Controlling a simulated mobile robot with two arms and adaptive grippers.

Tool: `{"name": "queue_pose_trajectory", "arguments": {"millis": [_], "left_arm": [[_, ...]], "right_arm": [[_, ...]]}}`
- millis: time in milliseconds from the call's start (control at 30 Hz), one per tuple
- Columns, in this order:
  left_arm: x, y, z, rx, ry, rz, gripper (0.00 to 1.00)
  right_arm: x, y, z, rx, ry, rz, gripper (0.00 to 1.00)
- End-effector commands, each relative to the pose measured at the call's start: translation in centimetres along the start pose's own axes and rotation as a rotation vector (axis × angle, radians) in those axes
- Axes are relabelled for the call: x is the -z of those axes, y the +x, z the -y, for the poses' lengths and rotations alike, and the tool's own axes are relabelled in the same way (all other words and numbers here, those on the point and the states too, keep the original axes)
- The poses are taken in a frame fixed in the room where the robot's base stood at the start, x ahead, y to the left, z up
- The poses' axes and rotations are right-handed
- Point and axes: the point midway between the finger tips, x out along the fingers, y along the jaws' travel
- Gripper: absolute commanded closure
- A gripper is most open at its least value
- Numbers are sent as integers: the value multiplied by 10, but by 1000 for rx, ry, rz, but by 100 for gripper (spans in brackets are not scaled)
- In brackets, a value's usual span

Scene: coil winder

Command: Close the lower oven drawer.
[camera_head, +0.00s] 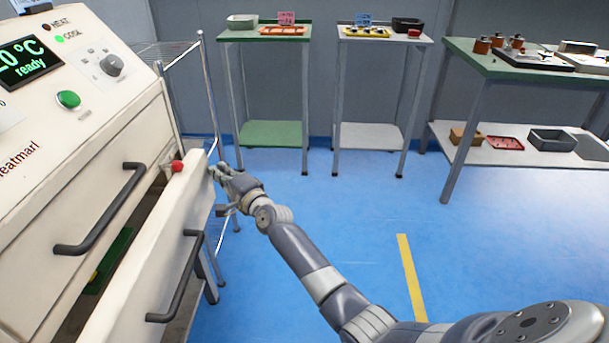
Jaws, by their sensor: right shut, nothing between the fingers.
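The oven (95,170) stands at the left with a cream front. Its lower drawer (135,280) is pulled open, its front panel standing out from the oven with a dark gap behind it. The lower drawer's black handle (180,280) faces right. Above it, the upper drawer's handle (100,212) sits on a front closer to the oven body. My right gripper (216,172) is shut and empty at the far upper corner of the lower drawer's front; I cannot tell whether it touches. My left gripper is not in view.
A red knob (177,166) sits beside the drawer's far end. A green item (108,262) shows in the gap. A wire rack (203,90) stands behind the oven. Two small tables (270,36) (384,40) and a workbench (500,68) stand farther back. The blue floor at centre is clear.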

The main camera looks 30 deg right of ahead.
Motion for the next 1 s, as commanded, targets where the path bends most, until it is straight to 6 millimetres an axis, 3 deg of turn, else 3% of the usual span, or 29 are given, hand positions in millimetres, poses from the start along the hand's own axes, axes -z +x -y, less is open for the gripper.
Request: {"name": "queue_pose_trajectory", "arguments": {"millis": [400,1000], "left_arm": [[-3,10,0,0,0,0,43],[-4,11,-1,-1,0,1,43]], "right_arm": [[-42,42,-1,-1,1,1,100],[-51,50,1,1,1,2,100]]}}
